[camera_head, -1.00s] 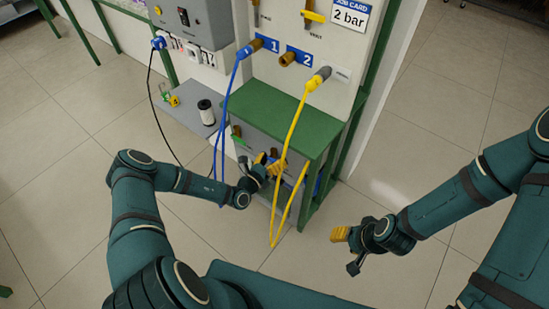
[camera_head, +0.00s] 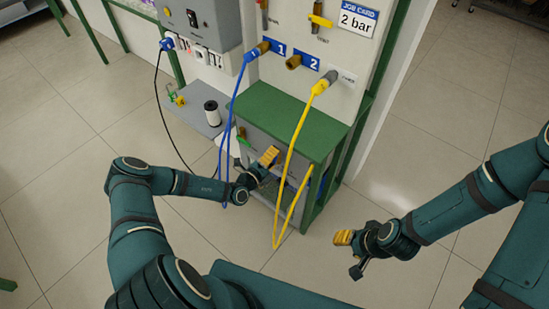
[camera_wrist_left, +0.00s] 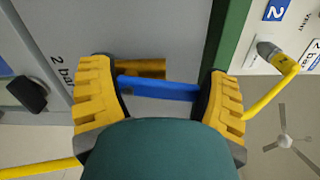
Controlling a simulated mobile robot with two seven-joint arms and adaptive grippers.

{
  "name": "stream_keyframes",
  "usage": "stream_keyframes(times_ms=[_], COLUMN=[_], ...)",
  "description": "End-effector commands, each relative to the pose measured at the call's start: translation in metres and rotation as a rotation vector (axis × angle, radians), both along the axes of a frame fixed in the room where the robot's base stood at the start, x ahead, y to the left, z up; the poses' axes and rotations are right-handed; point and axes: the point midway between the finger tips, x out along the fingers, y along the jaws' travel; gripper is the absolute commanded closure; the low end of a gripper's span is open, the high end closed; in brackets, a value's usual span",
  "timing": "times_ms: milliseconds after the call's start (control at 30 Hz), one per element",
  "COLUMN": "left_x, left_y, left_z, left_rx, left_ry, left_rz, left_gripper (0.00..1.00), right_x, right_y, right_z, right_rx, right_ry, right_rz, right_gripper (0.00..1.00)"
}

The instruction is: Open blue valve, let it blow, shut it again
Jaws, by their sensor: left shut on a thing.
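The blue valve's lever (camera_wrist_left: 160,88) lies across the gap between the two yellow-padded fingers in the left wrist view, with a brass body (camera_wrist_left: 150,66) behind it. My left gripper (camera_head: 268,163) is shut on this lever, low at the front of the green-topped cabinet (camera_head: 285,118). In the head view the gripper hides the lever. My right gripper (camera_head: 349,253) hangs apart over the floor at right, its fingers spread and empty.
A blue hose (camera_head: 234,95) and a yellow hose (camera_head: 293,145) hang from the panel close to my left gripper. The job card (camera_head: 357,19) reads 2 bar. Floor at right is clear.

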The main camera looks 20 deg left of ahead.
Motion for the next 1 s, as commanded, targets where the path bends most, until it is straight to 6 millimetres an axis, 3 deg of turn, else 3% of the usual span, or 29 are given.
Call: stream_keyframes(times_ms=[400, 933, 967, 1000], left_x=[0.0014, 0.0017, 0.0017, 0.0017], left_y=[0.0044, 0.0050, 0.0050, 0.0050], left_z=[-0.0017, -0.0014, -0.0014, -0.0014], left_rx=[-0.169, -0.191, -0.191, -0.191], left_ry=[0.062, 0.071, 0.071, 0.071], left_rz=[-0.001, -0.001, -0.001, -0.001], left_gripper=[0.57, 0.58, 0.16, 0.02], right_x=[0.0010, 0.0011, 0.0011, 0.0011], right_y=[-0.0002, -0.0002, -0.0002, -0.0002], right_z=[-0.0042, -0.0044, -0.0044, -0.0044], right_rx=[0.000, 0.000, 0.000, 0.000], right_ry=[-0.003, -0.003, -0.003, -0.003], right_rz=[-0.001, -0.001, -0.001, -0.001], right_gripper=[0.53, 0.53, 0.53, 0.53])
